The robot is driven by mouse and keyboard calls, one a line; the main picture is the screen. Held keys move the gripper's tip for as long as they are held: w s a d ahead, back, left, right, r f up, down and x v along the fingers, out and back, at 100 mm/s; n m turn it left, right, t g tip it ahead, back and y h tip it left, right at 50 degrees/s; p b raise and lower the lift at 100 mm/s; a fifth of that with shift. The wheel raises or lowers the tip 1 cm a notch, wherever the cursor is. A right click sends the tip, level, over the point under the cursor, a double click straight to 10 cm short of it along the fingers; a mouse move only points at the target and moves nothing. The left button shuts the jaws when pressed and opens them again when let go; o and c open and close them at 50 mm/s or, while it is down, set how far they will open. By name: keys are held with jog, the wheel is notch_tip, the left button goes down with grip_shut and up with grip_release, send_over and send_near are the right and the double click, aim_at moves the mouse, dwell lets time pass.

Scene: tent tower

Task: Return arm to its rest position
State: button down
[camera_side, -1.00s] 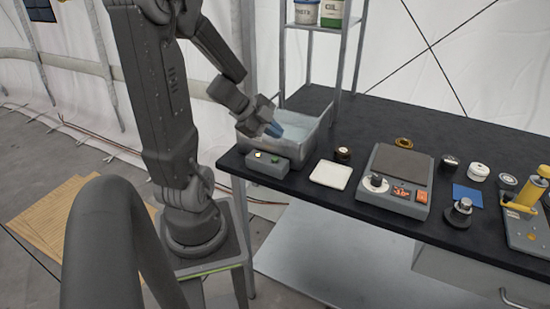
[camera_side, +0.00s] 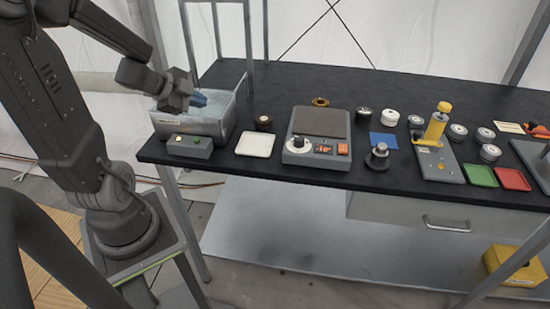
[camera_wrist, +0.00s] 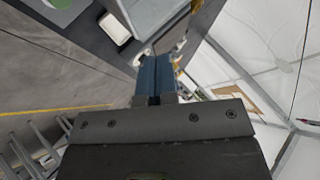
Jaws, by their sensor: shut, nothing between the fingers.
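My gripper (camera_side: 198,99) is at the left end of the black table in the side view, over the metal bin. Its blue fingers are shut with nothing between them. In the wrist view the shut fingers (camera_wrist: 154,75) point away from the camera, with part of the table at the top left beyond them. My arm stands on its pedestal left of the table, its upper links folded toward the bin.
The grey metal bin (camera_side: 222,126) stands at the table's left end. A grey button box (camera_side: 188,146), a white tray (camera_side: 255,144), a scale-like device (camera_side: 312,154) and a yellow-handled press (camera_side: 437,128) line the table (camera_side: 275,80). A yellow box (camera_side: 508,268) is below right.

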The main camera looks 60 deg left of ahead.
jog(key=w+d+r+n+y, duration=0.4)
jog(key=d+r+n+y, duration=0.2)
jog(key=r+n, duration=0.15)
jog(key=s+d+n+g+h, duration=0.1)
jog(key=s+d+g+h, duration=0.1)
jog(key=d, duration=0.6)
jog(key=s+d+n+g+h, duration=0.1)
jog(key=s+d+g+h, duration=0.1)
jog(key=s+d+h, duration=0.2)
jog(key=s+d, duration=0.3)
jog(key=d, duration=0.2)
jog(key=shift+s+r+g, duration=0.2)
jog(key=shift+r+g, duration=0.05)
jog(key=shift+g, duration=0.05)
jog(key=c, duration=1.8)
grip_release()
jog(key=shift+n, duration=0.25)
dwell(2.3)
